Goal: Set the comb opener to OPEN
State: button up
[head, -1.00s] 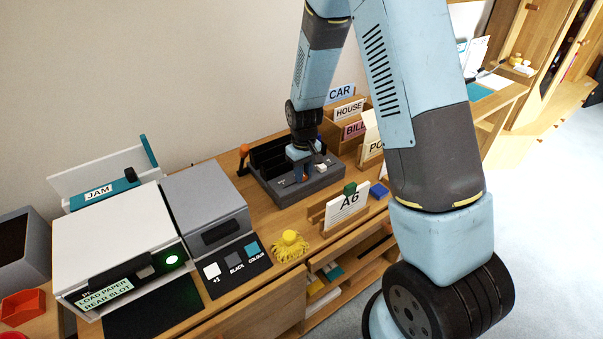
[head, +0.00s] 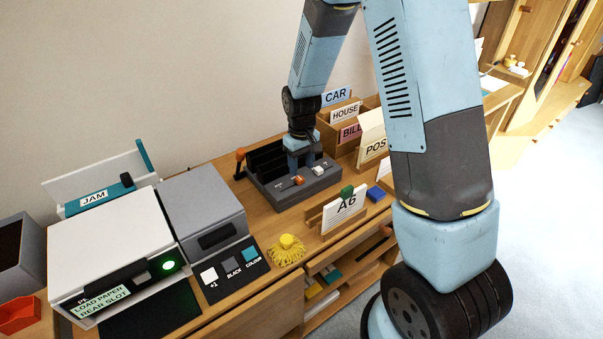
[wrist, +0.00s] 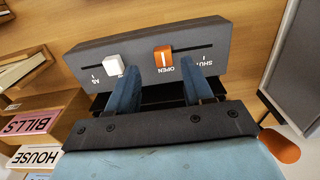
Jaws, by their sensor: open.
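The comb opener is a dark grey machine (head: 290,192) on the wooden cabinet top, with a slotted panel (wrist: 235,52) in the wrist view. Its orange slider (wrist: 163,57) stands in the slot at the OPEN mark, and it also shows in the head view (head: 298,180). The SHUT mark is farther right in the wrist view. A white slider (wrist: 113,65) sits to the left in another slot, near a mark that seems to read A5. My gripper (wrist: 164,76) is open and empty, its fingers apart from the orange slider. It also shows above the machine in the head view (head: 302,160).
An orange-ended lever (head: 240,154) is at the machine's left side. Labelled card boxes (head: 343,130) stand close behind right. An A6 card holder (head: 343,211) and a yellow tufted object (head: 287,250) are in front. A grey machine (head: 203,207) stands to the left.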

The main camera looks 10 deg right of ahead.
aim_at(302, 178)
notch_tip(302, 178, up, 9)
dwell(0.4)
jog(key=shift+r, duration=0.1)
jog(key=s+d+r+m+t, duration=0.1)
jog(key=s+d+r, duration=0.35)
jog(key=r, duration=0.35)
jog(key=s+d+r+m+t, duration=0.1)
jog(key=s+d+r+t, duration=0.15)
jog(key=s+r, duration=0.35)
jog(key=s+d+r+m+t, duration=0.1)
jog(key=s+d+r, duration=0.2)
jog(key=s, duration=0.4)
jog(key=s+d+r+m+t, duration=0.1)
jog(key=s+d+r+m, duration=0.1)
jog(key=s+r, duration=0.3)
jog(key=s+d, duration=0.1)
jog(key=s, duration=0.2)
jog(key=shift+d+r, duration=0.2)
